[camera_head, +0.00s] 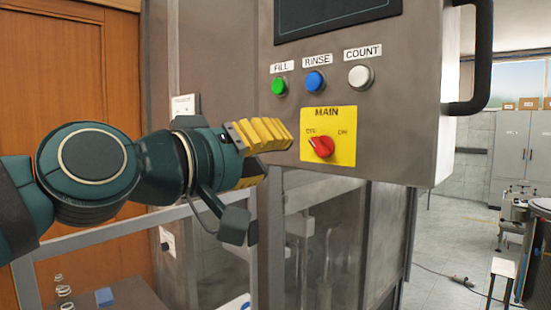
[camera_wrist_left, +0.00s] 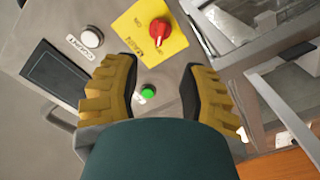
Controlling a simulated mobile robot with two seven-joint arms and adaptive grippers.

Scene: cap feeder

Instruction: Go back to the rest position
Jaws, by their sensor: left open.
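My left gripper (camera_head: 288,134) reaches in from the left in front of the grey control panel (camera_head: 420,60). Its yellow ridged fingers are just left of the yellow MAIN plate (camera_head: 342,120) with the red rotary knob (camera_head: 321,147), below the green FILL button (camera_head: 279,86). In the left wrist view the two fingers are spread apart with nothing between them (camera_wrist_left: 156,72). The green button (camera_wrist_left: 148,90) shows in the gap, and the red knob (camera_wrist_left: 159,29) is beyond the fingertips. My right gripper is in neither view.
The blue RINSE button (camera_head: 315,82) and white COUNT button (camera_head: 361,76) sit on the panel. A dark handle (camera_head: 483,60) sticks out on its right. Below is a glass-walled, metal-framed enclosure (camera_head: 270,240). A wooden door (camera_head: 60,70) stands behind my arm.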

